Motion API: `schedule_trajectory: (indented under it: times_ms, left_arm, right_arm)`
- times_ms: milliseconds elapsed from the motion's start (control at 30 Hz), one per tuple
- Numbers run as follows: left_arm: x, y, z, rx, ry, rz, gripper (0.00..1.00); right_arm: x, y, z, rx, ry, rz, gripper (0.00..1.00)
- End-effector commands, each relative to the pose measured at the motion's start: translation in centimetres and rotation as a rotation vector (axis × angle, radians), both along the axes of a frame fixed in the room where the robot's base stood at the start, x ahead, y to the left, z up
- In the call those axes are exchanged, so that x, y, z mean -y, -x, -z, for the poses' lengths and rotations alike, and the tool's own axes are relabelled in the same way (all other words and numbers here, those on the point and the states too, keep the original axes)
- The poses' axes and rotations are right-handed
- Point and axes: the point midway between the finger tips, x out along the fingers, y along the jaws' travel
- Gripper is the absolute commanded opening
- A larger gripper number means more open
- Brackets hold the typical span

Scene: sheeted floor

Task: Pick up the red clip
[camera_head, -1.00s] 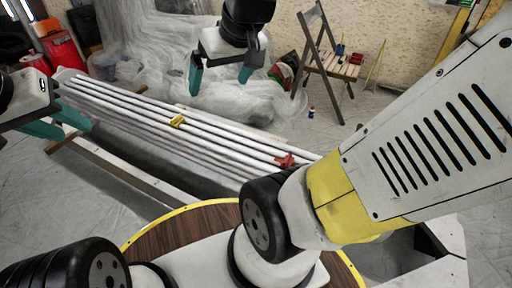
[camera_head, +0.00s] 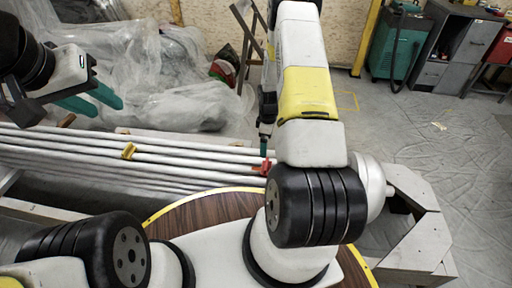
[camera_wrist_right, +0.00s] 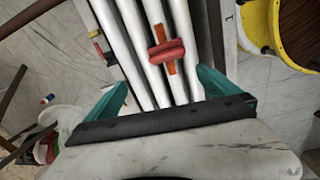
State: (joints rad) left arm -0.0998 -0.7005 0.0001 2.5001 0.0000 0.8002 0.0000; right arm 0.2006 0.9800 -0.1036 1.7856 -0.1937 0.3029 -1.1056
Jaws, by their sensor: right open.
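The red clip (camera_head: 262,166) sits on the white pipes near their right end. In the right wrist view the red clip (camera_wrist_right: 167,52), with orange parts, lies across the pipes just ahead of the gripper. My right gripper (camera_wrist_right: 161,77) is open, its teal fingers on either side of the pipes and nothing between them. In the head view the right gripper (camera_head: 265,140) is just above and behind the clip, partly hidden by my arm. My left gripper (camera_head: 103,104) is open and empty at the upper left, above the pipes.
A round wooden table with a yellow rim (camera_head: 180,208) is in front. A folding chair (camera_head: 245,45) and plastic sheeting stand behind.

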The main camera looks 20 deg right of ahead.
Motion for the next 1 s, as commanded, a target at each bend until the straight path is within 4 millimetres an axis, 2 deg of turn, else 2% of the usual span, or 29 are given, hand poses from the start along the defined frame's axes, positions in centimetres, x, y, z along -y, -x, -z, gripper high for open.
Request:
schedule_trajectory:
  times_ms: [33, 100, 200, 800, 1000]
  left_arm:
    - [0.0, 0.0, 0.0, 0.0, 0.0, 0.0, 0.36]
    - [0.0, 0.0, 0.0, 0.0, 0.0, 0.0, 0.36]
    - [0.0, 0.0, 0.0, 0.0, 0.0, 0.0, 0.36]
    - [0.0, 0.0, 0.0, 0.0, 0.0, 0.0, 0.36]
    - [0.0, 0.0, 0.0, 0.0, 0.0, 0.0, 0.36]
  right_arm:
    - [0.1, 0.6, 2.2, -0.019, 0.0, -0.027, 1.0]
    - [0.3, 1.1, 4.1, -0.03, 0.002, -0.057, 1.0]
    - [0.5, 1.5, 5.8, -0.04, 0.003, -0.083, 1.0]
    - [0.0, 1.4, 13.3, -0.042, 0.003, -0.091, 1.0]
    - [0.0, 1.4, 13.8, -0.04, 0.003, -0.091, 1.0]
